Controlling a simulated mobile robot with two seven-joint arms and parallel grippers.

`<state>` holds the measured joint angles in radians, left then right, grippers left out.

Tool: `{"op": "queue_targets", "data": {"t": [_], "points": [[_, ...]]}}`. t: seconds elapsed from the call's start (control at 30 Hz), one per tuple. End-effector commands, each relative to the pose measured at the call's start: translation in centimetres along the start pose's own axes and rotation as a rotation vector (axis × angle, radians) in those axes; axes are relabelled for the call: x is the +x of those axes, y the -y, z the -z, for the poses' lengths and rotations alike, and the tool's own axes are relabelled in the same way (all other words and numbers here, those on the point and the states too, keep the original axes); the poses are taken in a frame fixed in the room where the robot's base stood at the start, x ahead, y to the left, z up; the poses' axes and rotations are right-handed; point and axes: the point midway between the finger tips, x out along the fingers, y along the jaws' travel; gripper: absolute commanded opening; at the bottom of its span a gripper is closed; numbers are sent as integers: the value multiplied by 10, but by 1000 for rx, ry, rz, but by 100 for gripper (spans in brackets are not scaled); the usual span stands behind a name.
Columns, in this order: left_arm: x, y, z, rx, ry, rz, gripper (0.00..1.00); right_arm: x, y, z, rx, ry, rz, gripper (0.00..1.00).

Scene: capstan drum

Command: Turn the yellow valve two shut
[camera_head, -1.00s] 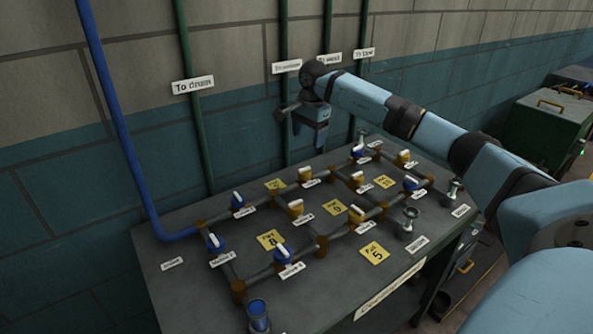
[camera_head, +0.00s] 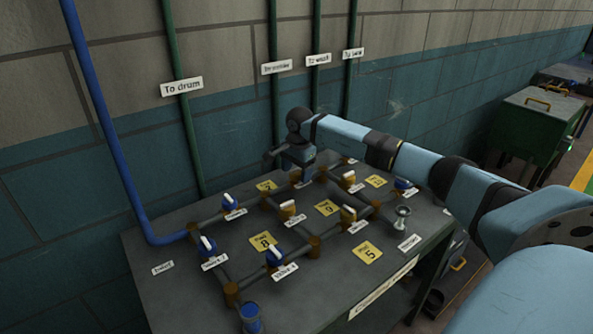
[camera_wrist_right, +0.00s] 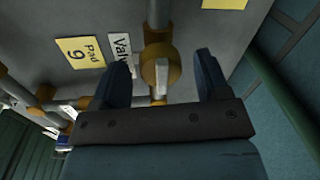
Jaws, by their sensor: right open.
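A yellow valve (camera_wrist_right: 160,72) with a pale bar handle sits between the spread fingers of my right gripper (camera_wrist_right: 162,60) in the right wrist view, clear of both. Its handle lies roughly along the pipe. The label beside it reads "Valv"; its number is not readable, so I cannot tell if it is valve two. In the head view my right gripper (camera_head: 297,170) is low over the back of the table and hides most of that valve.
Yellow pads (camera_head: 264,241) lie between the pipes on the grey table (camera_head: 180,290). A metal fitting (camera_head: 402,218) rises at the right. Green pipes (camera_head: 275,110) run down the wall behind.

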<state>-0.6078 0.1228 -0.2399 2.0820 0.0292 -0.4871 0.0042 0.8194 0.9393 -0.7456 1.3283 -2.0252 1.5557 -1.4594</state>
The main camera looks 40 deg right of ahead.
Motion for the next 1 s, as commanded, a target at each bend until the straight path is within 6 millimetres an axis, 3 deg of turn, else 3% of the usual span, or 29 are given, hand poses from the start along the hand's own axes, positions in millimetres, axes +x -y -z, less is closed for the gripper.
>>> {"op": "queue_targets", "data": {"t": [0.03, 0.23, 0.67, 1.0], "points": [[0, 0, 0, -2, -1, 0, 43, 0, 0, 0, 0, 0, 0, 64], [0, -1, 1, -6, -2, 0, 43, 0, 0, 0, 0, 0, 0, 20], [-2, 0, 3, 0, 0, 0, 43, -2, 0, 0, 77, -6, 0, 20], [-6, 2, 6, -1, 10, 1, 43, -2, 0, -1, 343, -27, 0, 20]]}}
